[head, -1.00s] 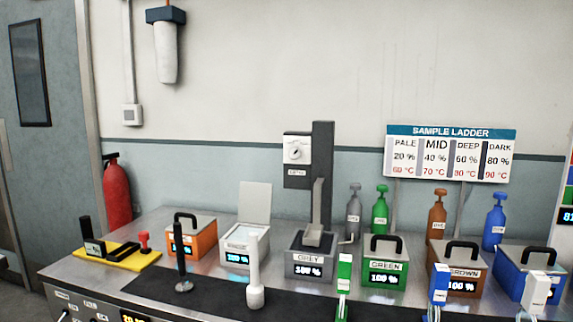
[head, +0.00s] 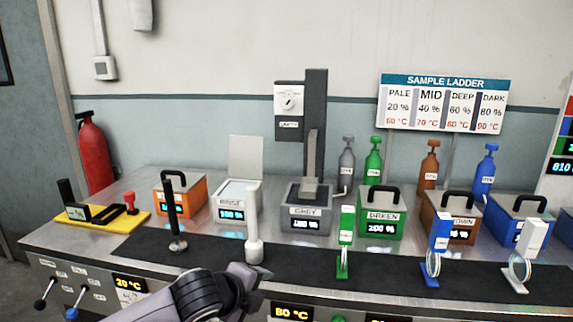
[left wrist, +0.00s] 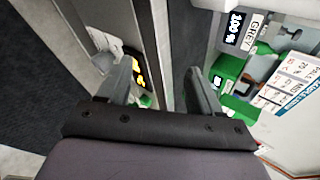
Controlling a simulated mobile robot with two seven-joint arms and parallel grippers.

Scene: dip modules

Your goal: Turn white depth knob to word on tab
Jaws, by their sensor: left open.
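The white depth knob (head: 289,102) is on a white plate high on the dark column behind the grey box. Its pointer is too small to read. Green (head: 347,226), blue (head: 440,232) and white (head: 534,238) tabs stand along the front mat, but any words on them are unreadable. My left gripper (head: 245,278) is low at the bench front, well below and left of the knob. The left wrist view shows its two fingers (left wrist: 160,88) apart with nothing between them. My right gripper is out of view.
The sample ladder sign (head: 442,102) reads PALE, MID, DEEP, DARK. The grey box (head: 307,222), green box (head: 382,225) and white-topped rinse box (head: 232,213) line the bench. Bottles (head: 374,160) stand behind.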

